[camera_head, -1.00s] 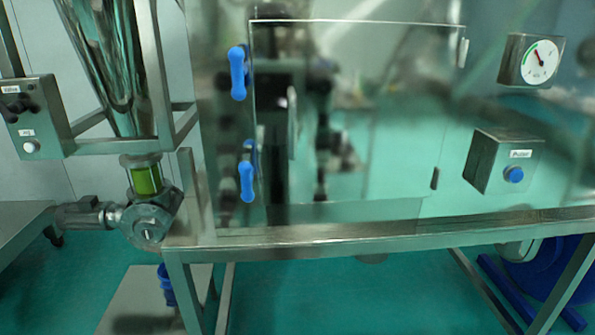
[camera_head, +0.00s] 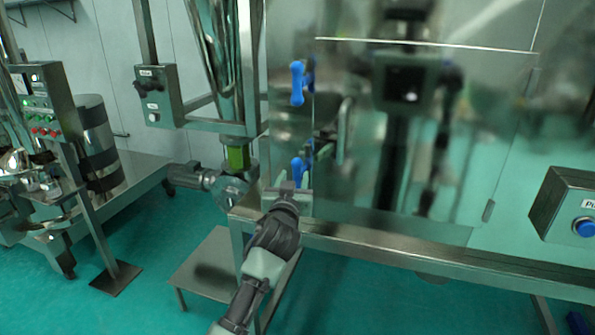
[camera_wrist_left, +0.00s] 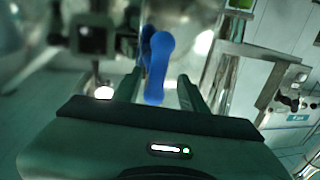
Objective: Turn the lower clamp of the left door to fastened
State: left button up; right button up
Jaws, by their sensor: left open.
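The left door (camera_head: 430,150) is a mirror-like steel panel. Its lower clamp (camera_head: 299,170) is a blue handle on the door's left edge, hanging roughly upright. My left gripper (camera_head: 290,190) is just below and in front of it. In the left wrist view, the blue clamp (camera_wrist_left: 157,68) shows between the two fingers of my open left gripper (camera_wrist_left: 160,80). I cannot tell whether the fingers touch it. The clamp's mount is mostly hidden. The upper clamp (camera_head: 297,84) is a similar blue handle higher on the same edge. My right gripper is not seen.
A steel frame rail (camera_head: 420,255) runs below the door. A door handle (camera_head: 343,130) stands near the clamps. A control box (camera_head: 158,95) and a funnel with a green sight glass (camera_head: 238,157) are to the left. A blue-button box (camera_head: 570,208) is at right.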

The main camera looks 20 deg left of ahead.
aim_at(297, 175)
pick_arm(q)
jog(key=shift+w+r, duration=0.15)
jog(key=shift+w, duration=0.85)
jog(key=shift+w+a, duration=0.1)
jog(key=shift+w, duration=0.5)
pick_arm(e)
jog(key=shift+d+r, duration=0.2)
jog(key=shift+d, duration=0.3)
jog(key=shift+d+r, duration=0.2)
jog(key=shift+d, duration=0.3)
pick_arm(q)
grip_shut()
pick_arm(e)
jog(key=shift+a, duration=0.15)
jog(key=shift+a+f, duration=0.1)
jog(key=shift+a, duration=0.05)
